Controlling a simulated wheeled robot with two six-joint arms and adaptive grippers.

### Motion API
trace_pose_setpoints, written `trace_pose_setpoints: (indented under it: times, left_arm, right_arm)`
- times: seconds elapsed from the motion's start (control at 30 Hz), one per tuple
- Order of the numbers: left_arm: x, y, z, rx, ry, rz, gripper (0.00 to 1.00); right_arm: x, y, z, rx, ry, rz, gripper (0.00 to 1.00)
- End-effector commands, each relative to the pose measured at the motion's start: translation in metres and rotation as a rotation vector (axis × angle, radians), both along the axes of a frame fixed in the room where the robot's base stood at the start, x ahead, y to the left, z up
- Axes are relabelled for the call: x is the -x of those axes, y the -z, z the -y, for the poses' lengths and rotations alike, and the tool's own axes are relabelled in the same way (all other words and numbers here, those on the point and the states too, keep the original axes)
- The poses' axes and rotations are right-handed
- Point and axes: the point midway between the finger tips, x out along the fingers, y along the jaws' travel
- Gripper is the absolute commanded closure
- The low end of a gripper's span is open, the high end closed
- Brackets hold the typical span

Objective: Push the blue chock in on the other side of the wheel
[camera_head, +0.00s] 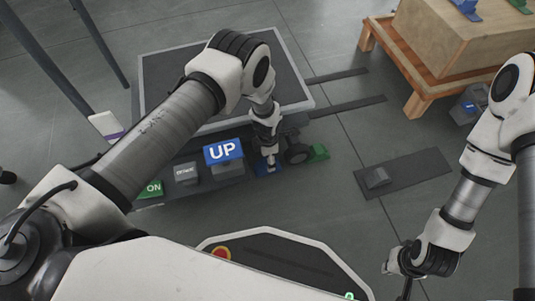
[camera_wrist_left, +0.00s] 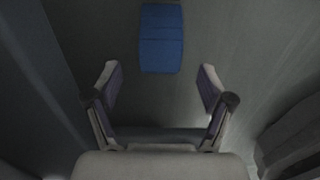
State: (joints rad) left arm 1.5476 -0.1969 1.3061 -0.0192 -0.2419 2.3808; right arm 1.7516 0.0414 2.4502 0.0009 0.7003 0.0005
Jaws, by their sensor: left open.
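The blue chock (camera_head: 262,170) is on the floor at the left of the dark wheel (camera_head: 297,153), partly hidden by my left gripper. A green chock (camera_head: 318,152) sits against the wheel's right side. My left gripper (camera_head: 269,158) points down over the blue chock. In the left wrist view the blue chock (camera_wrist_left: 161,40) lies beyond the open, empty fingers (camera_wrist_left: 158,88), between their lines. I cannot tell whether the blue chock touches the wheel. My right gripper (camera_head: 405,285) hangs at the lower right, away from the wheel, its fingertips cut off by the frame edge.
A lift platform (camera_head: 150,75) stands behind my left arm, with a blue UP button (camera_head: 223,152) and a green ON button (camera_head: 150,189) on its near side. A dark mat (camera_head: 420,175) with a grey block lies right. A wooden crate (camera_head: 440,45) stands at the back right.

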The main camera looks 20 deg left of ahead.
Motion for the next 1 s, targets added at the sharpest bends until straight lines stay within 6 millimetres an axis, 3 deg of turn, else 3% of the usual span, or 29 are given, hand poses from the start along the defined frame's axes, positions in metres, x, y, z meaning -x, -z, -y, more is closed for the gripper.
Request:
trace_pose_setpoints:
  times: [0.1,0.3,0.7,0.73,0.77,0.93,1.0]
  left_arm:
    - [0.001,0.027,0.000,0.000,-0.001,-0.001,0.19]
    - [0.000,0.057,0.000,0.000,-0.001,0.000,0.19]
    - [0.000,0.065,0.000,0.000,-0.001,0.000,0.19]
    - [0.000,0.065,0.000,0.000,-0.001,0.000,0.22]
    - [0.000,0.065,0.000,0.000,-0.001,0.000,0.33]
    - [0.000,0.065,0.000,0.000,-0.001,0.000,0.93]
    - [0.000,0.065,0.000,0.000,-0.001,0.000,0.97]
  right_arm:
    - [-0.001,0.017,0.000,0.000,0.003,0.002,1.00]
    - [-0.002,0.032,0.001,0.001,0.006,0.005,1.00]
    - [-0.002,0.035,0.001,0.001,0.008,0.006,1.00]
    - [-0.002,0.035,0.001,0.001,0.008,0.006,1.00]
    - [-0.002,0.035,0.001,0.001,0.008,0.006,1.00]
    - [-0.002,0.035,0.001,0.001,0.008,0.006,1.00]
    - [-0.002,0.035,0.001,0.001,0.008,0.006,1.00]
